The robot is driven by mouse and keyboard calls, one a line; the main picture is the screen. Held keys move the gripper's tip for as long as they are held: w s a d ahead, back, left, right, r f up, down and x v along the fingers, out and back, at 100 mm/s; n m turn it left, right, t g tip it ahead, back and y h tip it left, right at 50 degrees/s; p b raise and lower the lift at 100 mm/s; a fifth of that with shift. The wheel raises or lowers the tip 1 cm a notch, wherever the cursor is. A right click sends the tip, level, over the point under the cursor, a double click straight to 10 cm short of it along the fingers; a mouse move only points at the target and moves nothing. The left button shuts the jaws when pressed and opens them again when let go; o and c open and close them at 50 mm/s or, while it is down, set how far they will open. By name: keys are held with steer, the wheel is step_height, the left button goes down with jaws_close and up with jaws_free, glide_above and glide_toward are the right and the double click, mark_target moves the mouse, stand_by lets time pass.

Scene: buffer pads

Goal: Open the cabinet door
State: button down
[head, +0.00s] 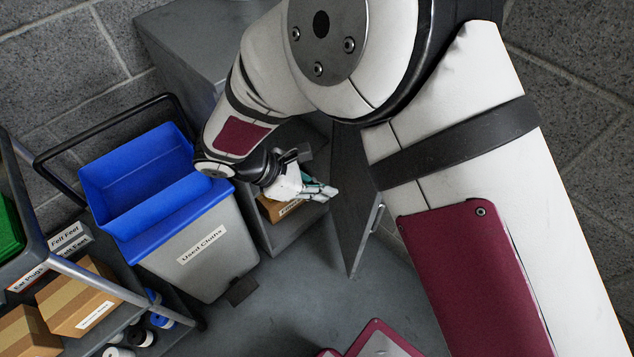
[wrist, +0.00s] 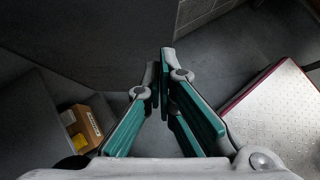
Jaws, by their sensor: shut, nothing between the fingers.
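The grey cabinet (head: 185,40) stands against the wall, partly hidden behind my arm. Its door (head: 352,205) is swung open, standing out from the front, with a metal handle (head: 376,215) on its outer side. A cardboard box (head: 277,208) sits inside the cabinet; it also shows in the wrist view (wrist: 82,128). My gripper (head: 330,192) is at the cabinet opening, between the box and the inner side of the door. In the wrist view its green-padded fingers (wrist: 163,60) are together at the tips and hold nothing. Whether they touch the door I cannot tell.
A grey bin (head: 205,255) labelled "Used Cloths" with a blue tray stands left of the cabinet. A shelf cart (head: 130,290) with boxes and rolls is at the far left. Grey floor (head: 290,300) lies clear in front of the cabinet.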

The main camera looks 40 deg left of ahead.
steer(key=shift+w+d+f, duration=0.6)
steer(key=shift+w+d, duration=0.15)
steer(key=shift+w, duration=0.25)
steer(key=shift+w+d+f, duration=0.55)
steer(key=shift+w+d, duration=0.25)
steer(key=shift+w, duration=0.25)
steer(key=shift+w+d+f, duration=0.6)
steer(key=shift+w+d, duration=0.15)
steer(key=shift+w, duration=0.25)
steer(key=w+d+n+t+y+b, duration=0.1)
steer(key=w+d+n+b, duration=0.1)
steer(key=w+d, duration=0.4)
steer(key=w+b, duration=0.1)
steer(key=w, duration=0.2)
steer(key=shift+d+n+y+b, duration=0.3)
steer(key=shift+d+y+b, duration=0.05)
steer(key=shift+d+y, duration=0.05)
